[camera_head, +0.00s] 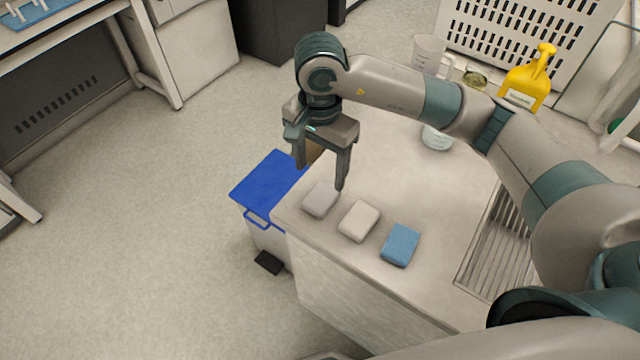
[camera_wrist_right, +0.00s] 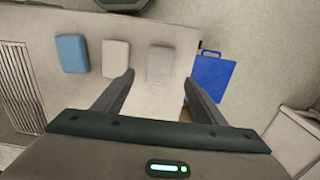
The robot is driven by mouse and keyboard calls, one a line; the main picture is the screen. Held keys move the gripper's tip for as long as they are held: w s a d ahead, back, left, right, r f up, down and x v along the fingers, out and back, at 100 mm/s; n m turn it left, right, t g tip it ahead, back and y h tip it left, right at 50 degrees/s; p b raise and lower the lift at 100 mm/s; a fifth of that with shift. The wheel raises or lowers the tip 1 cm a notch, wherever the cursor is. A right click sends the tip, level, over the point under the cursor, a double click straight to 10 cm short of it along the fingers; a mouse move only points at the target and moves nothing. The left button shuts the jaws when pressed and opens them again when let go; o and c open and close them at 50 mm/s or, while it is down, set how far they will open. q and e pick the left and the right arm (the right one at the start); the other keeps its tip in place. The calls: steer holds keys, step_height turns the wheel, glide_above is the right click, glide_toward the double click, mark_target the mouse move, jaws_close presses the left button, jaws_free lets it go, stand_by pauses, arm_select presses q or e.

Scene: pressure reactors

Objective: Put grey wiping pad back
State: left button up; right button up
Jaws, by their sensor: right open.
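The grey wiping pad (camera_head: 320,200) lies flat on the counter near its left front corner, leftmost in a row of three pads. In the right wrist view the grey pad (camera_wrist_right: 160,65) shows ahead, between the lines of the two fingers. My right gripper (camera_head: 320,177) is open and empty, fingers pointing down, above and just behind the grey pad. It appears apart from the pad. My left gripper is not in view.
An off-white pad (camera_head: 359,221) and a blue pad (camera_head: 401,245) lie to the right of the grey one. A blue-lidded bin (camera_head: 268,186) stands beside the counter's left edge. A ridged drain area (camera_head: 492,250) is at the right. A beaker (camera_head: 437,137) and a yellow bottle (camera_head: 527,80) stand farther back.

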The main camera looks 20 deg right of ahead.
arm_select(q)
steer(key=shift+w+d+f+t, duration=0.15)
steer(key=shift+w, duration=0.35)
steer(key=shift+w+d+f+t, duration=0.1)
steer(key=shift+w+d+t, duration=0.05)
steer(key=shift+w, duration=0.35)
arm_select(e)
step_height(320, 180, up, 3)
steer(key=shift+f, duration=0.2)
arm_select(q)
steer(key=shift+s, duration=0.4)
